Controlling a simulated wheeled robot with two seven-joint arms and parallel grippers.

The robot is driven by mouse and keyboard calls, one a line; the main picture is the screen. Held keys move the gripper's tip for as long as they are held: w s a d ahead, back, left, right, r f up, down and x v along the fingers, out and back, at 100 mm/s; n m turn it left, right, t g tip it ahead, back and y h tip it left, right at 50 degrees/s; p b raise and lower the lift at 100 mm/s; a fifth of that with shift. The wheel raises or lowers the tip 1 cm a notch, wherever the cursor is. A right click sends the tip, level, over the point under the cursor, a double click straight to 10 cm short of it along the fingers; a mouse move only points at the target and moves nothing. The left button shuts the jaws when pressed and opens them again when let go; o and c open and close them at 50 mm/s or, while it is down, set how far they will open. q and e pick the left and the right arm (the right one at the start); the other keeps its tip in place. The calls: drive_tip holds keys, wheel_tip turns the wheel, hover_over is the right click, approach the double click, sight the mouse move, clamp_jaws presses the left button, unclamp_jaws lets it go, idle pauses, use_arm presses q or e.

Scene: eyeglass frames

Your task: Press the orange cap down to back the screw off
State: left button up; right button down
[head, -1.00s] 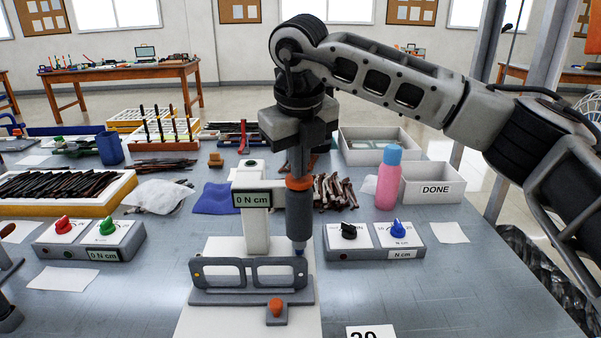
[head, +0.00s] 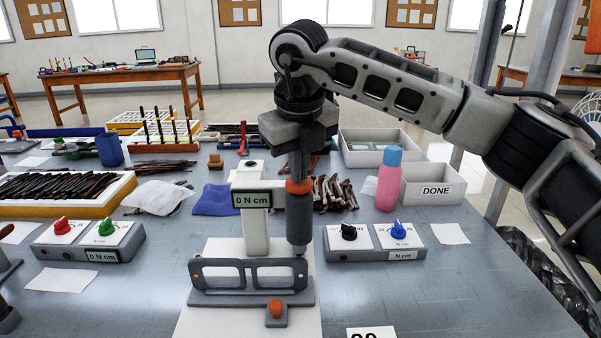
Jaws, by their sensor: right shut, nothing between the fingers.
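The orange cap (head: 299,187) sits on top of a grey upright driver body (head: 299,217), which is held beside a white post with a "0 N cm" display (head: 252,199). My right gripper (head: 298,176) is shut and empty, pointing straight down with its fingertips at the top of the cap; they look in contact. The driver's lower end is above the right end of a grey eyeglass frame (head: 248,274) standing upright in a grey holder (head: 250,298). The screw is too small to make out. My left gripper is not in view.
An orange knob (head: 276,308) is on the holder's front. Control boxes with coloured dials stand left (head: 90,240) and right (head: 375,242). A pink bottle (head: 388,182) and a white "DONE" bin (head: 432,186) are at the right.

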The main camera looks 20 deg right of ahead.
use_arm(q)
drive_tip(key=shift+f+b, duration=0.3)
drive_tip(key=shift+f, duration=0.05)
use_arm(e)
drive_tip(key=shift+f, duration=0.45)
drive_tip(key=shift+f, duration=0.1)
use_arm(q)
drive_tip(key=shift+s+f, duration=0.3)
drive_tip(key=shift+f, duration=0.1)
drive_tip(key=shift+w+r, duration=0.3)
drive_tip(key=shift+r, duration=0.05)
use_arm(e)
drive_tip(key=shift+s, duration=0.15)
idle(0.7)
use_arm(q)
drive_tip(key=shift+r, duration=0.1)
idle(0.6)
